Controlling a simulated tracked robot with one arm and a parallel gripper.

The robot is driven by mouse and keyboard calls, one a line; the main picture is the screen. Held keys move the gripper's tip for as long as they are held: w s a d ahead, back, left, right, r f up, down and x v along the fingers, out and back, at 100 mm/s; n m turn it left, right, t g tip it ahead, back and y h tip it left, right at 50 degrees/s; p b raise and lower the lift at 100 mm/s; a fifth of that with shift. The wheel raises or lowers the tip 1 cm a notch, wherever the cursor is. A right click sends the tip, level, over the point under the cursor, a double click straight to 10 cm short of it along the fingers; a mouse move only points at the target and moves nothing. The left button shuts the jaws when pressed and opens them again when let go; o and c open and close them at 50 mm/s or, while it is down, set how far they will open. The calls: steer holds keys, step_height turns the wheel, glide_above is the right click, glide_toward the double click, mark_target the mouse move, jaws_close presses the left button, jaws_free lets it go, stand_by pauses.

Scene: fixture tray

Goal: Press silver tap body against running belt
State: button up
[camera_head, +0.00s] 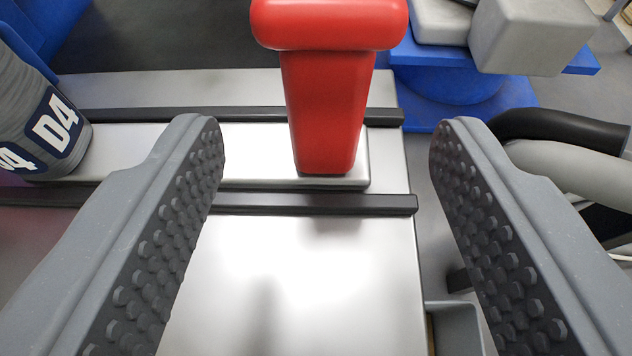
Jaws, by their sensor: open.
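My gripper (328,140) is open and empty, with its two grey fingers, studded on their inner faces, wide apart at left and right. A red T-shaped handle (325,110) stands upright on a silver plate (245,160). In the picture it appears between my fingertips, touching neither; I cannot tell how far beyond them it is. The plate lies between two dark rails (320,203) on a silver tray (300,270). I cannot make out a silver tap body or a running belt.
A grey cylinder marked D4 (40,115) stands at the left on the tray. Pale grey blocks (530,35) sit on a blue stand (460,85) at the upper right. Black and pale tubes (565,130) are at the right. A small grey bin (455,325) is at the lower right.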

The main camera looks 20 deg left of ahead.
mark_target(326, 63)
steer(key=b+x, duration=0.1)
steer(key=x, duration=0.8)
steer(key=shift+w, duration=0.1)
jaws_close()
stand_by(0.4)
